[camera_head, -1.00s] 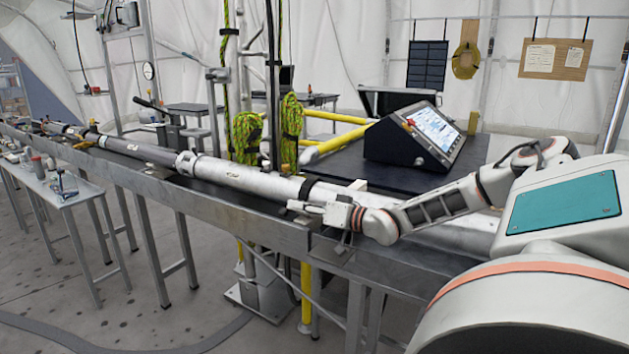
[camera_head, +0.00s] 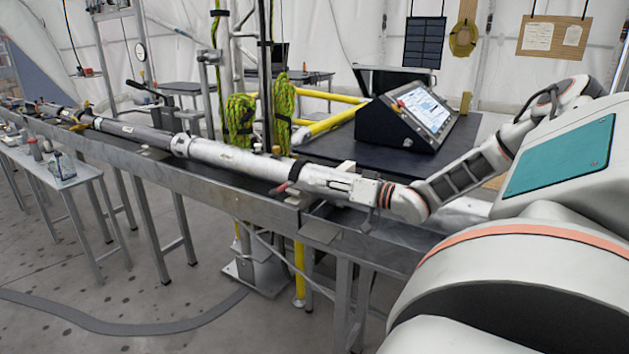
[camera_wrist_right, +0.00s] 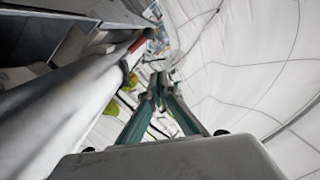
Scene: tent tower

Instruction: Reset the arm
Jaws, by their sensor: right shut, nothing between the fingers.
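My right gripper (camera_head: 332,184) is at the end of my right arm, in front of the near end of a long silvery pipe in the head view. Its fingers point left along the pipe and are shut and empty. In the right wrist view its two green-edged fingers (camera_wrist_right: 158,92) come together at the tips. A thick pale tube (camera_wrist_right: 75,110) runs beside them on the left. I cannot tell whether the gripper touches the pipe. My left gripper is not in view.
The long pipe (camera_head: 235,160) lies along a metal bench (camera_head: 225,198). A tilted touchscreen console (camera_head: 415,115) stands on a dark table behind. Green rope coils (camera_head: 240,122) hang beyond the pipe. A small side table (camera_head: 75,180) stands at left. The floor in front is open.

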